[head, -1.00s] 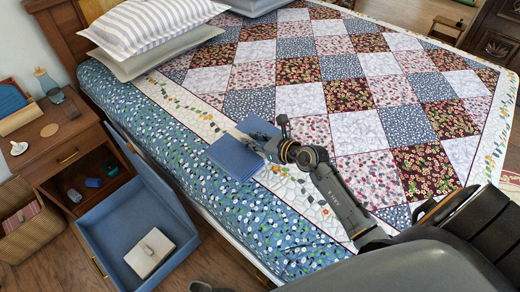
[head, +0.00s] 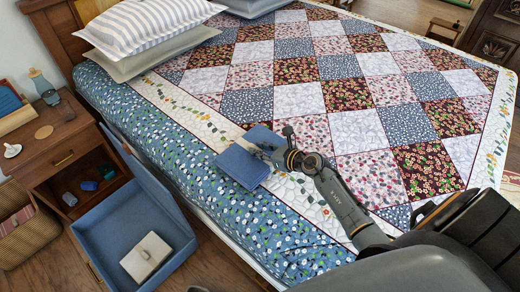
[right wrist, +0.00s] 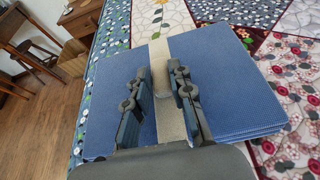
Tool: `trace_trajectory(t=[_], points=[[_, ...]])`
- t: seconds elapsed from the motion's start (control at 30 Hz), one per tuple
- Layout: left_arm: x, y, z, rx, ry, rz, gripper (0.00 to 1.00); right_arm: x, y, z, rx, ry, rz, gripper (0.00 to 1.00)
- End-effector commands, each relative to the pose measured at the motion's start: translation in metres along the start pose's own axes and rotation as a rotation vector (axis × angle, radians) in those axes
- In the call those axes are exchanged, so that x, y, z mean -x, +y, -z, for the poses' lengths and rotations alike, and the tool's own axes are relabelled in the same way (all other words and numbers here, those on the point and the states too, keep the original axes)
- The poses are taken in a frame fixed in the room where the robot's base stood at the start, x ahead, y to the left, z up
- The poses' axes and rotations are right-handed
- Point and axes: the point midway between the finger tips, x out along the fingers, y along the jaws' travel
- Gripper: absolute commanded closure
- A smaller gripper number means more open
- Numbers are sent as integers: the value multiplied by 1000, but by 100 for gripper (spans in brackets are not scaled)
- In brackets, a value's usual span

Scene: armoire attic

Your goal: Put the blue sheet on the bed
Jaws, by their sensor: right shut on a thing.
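The folded blue sheet (head: 240,168) has a pale band around its middle. In the head view it is over the near side of the bed (head: 300,100), at the quilt's pale border. My right gripper (head: 268,150) is shut on it from the right. In the right wrist view the fingers (right wrist: 165,95) sit either side of the pale band, with the blue sheet (right wrist: 235,85) spreading out on both sides. I cannot tell whether the sheet touches the quilt or hangs just above it. My left gripper is not in view.
Pillows (head: 150,30) lie at the bed's head. A wooden nightstand (head: 50,150) stands to the left, beside an open blue drawer or box (head: 125,220) holding a white item. A wicker basket (head: 25,235) is at the far left. The middle of the quilt is clear.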

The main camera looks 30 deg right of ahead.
Motion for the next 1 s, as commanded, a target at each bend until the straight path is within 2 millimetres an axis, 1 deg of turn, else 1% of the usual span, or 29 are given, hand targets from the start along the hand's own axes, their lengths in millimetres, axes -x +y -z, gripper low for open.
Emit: trace_trajectory(t=[0.03,0.07,0.1,0.17,0.47,0.53,0.57,0.67,1.0], points=[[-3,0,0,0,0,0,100,-1,0,1,1,-3,1,100],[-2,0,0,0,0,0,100,-1,0,3,0,1,0,76],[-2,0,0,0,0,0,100,-1,0,2,0,1,0,68],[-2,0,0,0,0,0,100,-1,0,2,0,1,0,56],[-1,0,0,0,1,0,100,0,0,1,-1,1,0,55],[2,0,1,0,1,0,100,1,0,-2,-1,0,0,55],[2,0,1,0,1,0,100,3,0,0,0,2,0,55],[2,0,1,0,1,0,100,17,0,1,1,3,1,55],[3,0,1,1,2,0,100,89,0,1,2,4,-1,55]])
